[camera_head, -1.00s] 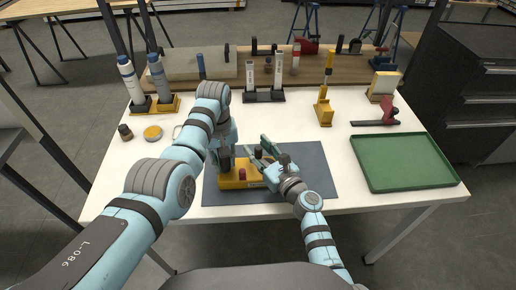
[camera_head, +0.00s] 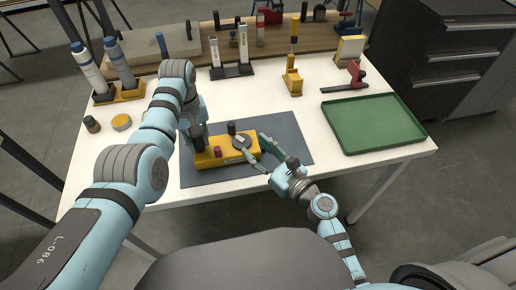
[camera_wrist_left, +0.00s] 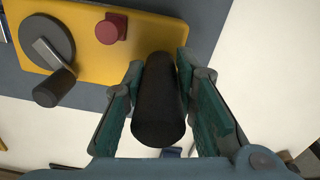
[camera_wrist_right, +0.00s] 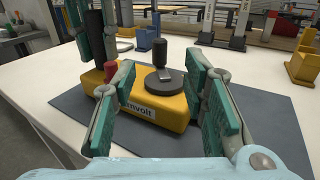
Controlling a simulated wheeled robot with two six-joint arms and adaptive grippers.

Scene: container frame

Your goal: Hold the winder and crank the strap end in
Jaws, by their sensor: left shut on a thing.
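The winder is a yellow box (camera_head: 215,159) on the grey mat, with a black upright grip, a red knob (camera_wrist_left: 111,28) and a dark crank disc (camera_wrist_right: 165,81) with a black handle (camera_wrist_right: 160,52). My left gripper (camera_head: 196,135) is shut on the black grip (camera_wrist_left: 158,105), with one finger on each side. My right gripper (camera_wrist_right: 162,75) is open and empty. Its fingers point toward the crank from the right, and the crank shows between them in the right wrist view. I cannot make out the strap end.
The grey mat (camera_head: 290,150) has free room right of the winder. A green tray (camera_head: 373,122) lies at the right. A yellow stand (camera_head: 292,82), bottles (camera_head: 118,65) and a rack with white uprights (camera_head: 232,71) stand behind.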

